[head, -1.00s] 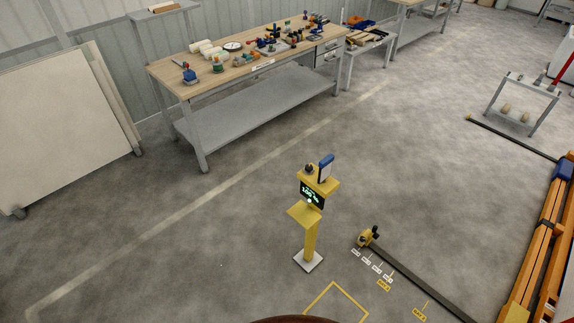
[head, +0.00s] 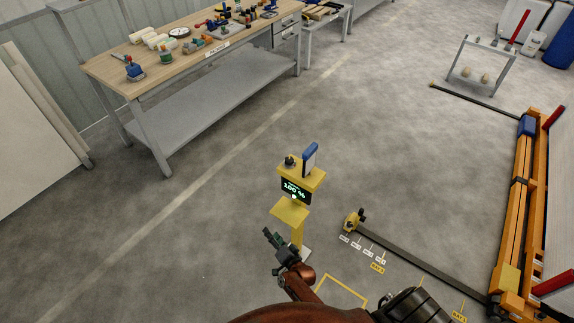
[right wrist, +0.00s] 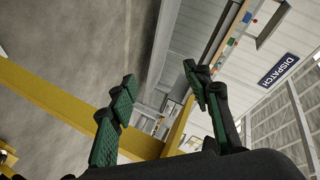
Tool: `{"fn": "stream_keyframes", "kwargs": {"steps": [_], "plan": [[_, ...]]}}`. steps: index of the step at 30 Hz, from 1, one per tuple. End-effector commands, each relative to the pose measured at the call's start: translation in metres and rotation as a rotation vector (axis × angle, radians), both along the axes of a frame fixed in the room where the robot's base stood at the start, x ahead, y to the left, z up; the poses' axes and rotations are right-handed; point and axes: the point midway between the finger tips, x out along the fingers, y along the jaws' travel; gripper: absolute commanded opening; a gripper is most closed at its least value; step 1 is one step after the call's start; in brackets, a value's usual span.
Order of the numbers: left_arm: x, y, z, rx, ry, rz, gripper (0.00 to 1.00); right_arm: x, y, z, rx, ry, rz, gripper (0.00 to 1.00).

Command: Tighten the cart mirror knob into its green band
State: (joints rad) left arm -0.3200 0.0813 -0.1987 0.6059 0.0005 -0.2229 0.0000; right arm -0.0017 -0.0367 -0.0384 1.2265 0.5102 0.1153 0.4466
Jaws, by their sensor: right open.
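I cannot make out a cart mirror knob or a green band for certain in either view. A yellow post stand (head: 290,212) with a lit green display (head: 294,190) carries a small black knob-like part (head: 290,160) and an upright blue-edged panel (head: 310,158) on its top. My right gripper (head: 272,238) is in front of the stand, low in the head view, and overlaps its lower part in the picture. In the right wrist view its two green-padded fingers (right wrist: 159,78) are apart with nothing between them. My left gripper is not in view.
A workbench (head: 165,75) with tools stands at the upper left. A dark floor rail (head: 415,262) with a yellow end block (head: 352,222) runs right of the stand. Orange beams (head: 515,200) stand at the right edge. The floor left of the stand is clear.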

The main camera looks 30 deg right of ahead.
Motion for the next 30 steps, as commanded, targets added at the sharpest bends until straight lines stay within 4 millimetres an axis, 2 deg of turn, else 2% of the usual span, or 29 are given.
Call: {"fn": "stream_keyframes", "kwargs": {"steps": [1, 2, 3, 5, 6, 9, 10, 13, 18, 23, 26, 30], "plan": [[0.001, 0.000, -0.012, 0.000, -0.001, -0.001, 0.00, 0.035, -0.002, 0.035, 0.106, -0.120, -0.070, 0.45], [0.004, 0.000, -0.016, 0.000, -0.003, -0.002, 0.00, 0.052, -0.005, 0.059, 0.173, -0.192, -0.113, 0.45], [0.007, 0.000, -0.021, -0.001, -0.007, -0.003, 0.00, 0.072, -0.011, 0.092, 0.268, -0.291, -0.169, 0.45], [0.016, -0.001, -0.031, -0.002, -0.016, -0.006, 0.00, 0.098, -0.024, 0.146, 0.432, -0.455, -0.257, 0.45], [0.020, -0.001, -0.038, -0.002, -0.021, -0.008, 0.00, 0.113, -0.035, 0.184, 0.567, -0.583, -0.320, 0.45], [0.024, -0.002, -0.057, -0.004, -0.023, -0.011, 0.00, 0.127, -0.069, 0.266, 0.980, -0.930, -0.509, 0.45], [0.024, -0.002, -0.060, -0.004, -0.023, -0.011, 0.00, 0.126, -0.077, 0.279, 1.087, -1.014, -0.562, 0.45], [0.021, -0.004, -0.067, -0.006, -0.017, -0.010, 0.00, 0.117, -0.093, 0.296, 1.378, -1.231, -0.723, 0.45], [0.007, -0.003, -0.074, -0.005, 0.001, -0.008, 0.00, 0.105, -0.092, 0.293, 1.670, -1.439, -0.917, 0.45], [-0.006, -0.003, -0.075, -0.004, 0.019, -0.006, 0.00, 0.101, -0.090, 0.288, 1.759, -1.506, -0.991, 0.45], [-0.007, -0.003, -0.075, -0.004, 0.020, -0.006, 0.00, 0.102, -0.098, 0.288, 1.768, -1.514, -1.001, 0.45], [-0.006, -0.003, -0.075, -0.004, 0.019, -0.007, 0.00, 0.110, -0.118, 0.289, 1.766, -1.513, -0.997, 0.45]]}}
